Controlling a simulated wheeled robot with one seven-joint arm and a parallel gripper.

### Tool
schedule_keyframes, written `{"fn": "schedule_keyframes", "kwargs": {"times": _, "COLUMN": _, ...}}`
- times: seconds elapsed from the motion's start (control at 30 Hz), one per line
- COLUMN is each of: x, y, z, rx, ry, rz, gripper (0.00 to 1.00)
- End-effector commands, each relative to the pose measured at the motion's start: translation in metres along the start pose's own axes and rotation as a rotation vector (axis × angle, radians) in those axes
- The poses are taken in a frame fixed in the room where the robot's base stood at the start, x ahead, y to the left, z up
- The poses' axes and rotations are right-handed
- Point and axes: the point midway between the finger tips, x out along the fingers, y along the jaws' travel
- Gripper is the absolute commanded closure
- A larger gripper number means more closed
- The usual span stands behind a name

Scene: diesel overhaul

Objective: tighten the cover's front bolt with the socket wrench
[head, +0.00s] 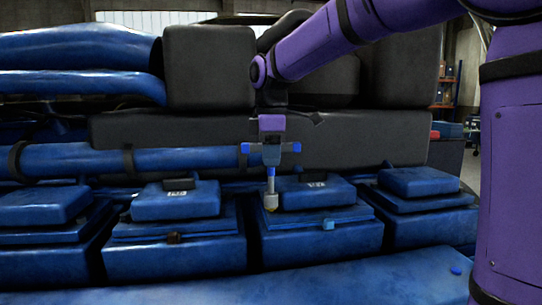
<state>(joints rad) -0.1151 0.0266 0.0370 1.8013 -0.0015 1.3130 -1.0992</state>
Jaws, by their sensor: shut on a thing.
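My gripper (271,152) hangs in the middle of the head view, pointing down, shut on the socket wrench (271,186). The wrench's slim shaft runs down to a pale, brass-tinted socket end. That end appears in front of the left edge of a blue cover (317,193) on the engine; I cannot tell whether it touches anything. A small light-blue block (328,225) sits at this cover's front edge. I cannot make out a bolt under the socket.
Similar blue covers stand in a row, one (176,200) to the left with a brown block (174,238) at its front, another (418,182) to the right. A blue pipe (190,160) and dark housings (209,68) rise behind. A blue surface (300,285) spans the foreground.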

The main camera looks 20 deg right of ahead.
Motion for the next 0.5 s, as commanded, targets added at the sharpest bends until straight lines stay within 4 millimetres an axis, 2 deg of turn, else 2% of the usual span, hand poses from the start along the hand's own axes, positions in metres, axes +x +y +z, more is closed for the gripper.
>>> {"fn": "schedule_keyframes", "kwargs": {"times": 0.5, "x": 0.0006, "y": -0.0002, "z": 0.0, "rx": 0.597, "ry": 0.0, "rz": 0.001, "gripper": 1.0}}
